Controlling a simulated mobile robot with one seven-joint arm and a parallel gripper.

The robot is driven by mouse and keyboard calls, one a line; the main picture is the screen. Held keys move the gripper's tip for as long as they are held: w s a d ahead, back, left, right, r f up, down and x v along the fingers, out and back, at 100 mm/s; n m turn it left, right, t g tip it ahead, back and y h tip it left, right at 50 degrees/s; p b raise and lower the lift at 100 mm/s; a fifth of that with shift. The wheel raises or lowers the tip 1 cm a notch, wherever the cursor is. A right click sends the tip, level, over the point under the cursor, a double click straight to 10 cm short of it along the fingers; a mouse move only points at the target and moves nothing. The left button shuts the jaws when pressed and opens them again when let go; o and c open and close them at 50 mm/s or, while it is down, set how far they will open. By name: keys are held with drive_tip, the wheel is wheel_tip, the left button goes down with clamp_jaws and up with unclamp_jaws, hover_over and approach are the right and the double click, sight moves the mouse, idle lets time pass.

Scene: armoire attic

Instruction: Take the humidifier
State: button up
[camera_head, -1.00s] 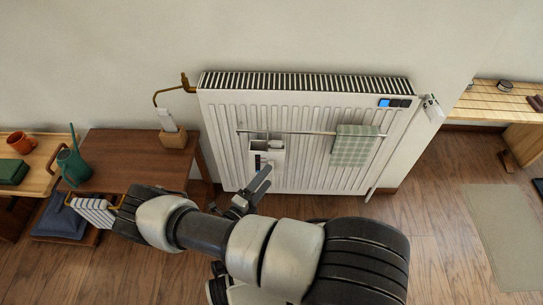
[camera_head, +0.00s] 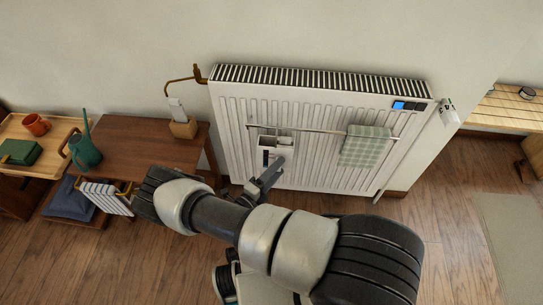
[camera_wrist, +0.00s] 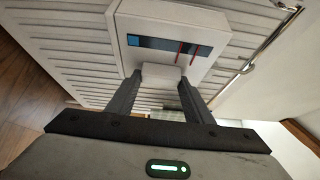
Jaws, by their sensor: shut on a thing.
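The humidifier is a white box (camera_head: 285,141) at the front of the white radiator, just below its rail, left of the towel. In the wrist view the humidifier (camera_wrist: 180,17) fills the top middle, with a dark window strip and red marks on its face. My gripper (camera_wrist: 160,79) is shut on a small white tab at the humidifier's near edge, one finger on each side. In the head view my gripper (camera_head: 268,177) reaches the humidifier from below. Whether the humidifier still touches the radiator is hard to tell.
The radiator (camera_head: 230,130) carries a rail (camera_head: 320,131) and a green checked towel (camera_head: 366,146). At left, a brown table (camera_head: 135,150) holds a small wooden box (camera_head: 184,128), beside a green watering can (camera_head: 85,151). The wooden floor (camera_head: 440,205) at right is clear.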

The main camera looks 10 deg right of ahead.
drive_tip(key=shift+r+p, duration=1.25)
drive_tip(key=shift+r, duration=0.85)
approach(285, 155)
drive_tip(key=s, duration=0.1)
drive_tip(key=s+d, duration=0.1)
drive_tip(key=s, duration=0.3)
drive_tip(key=shift+d, duration=0.35)
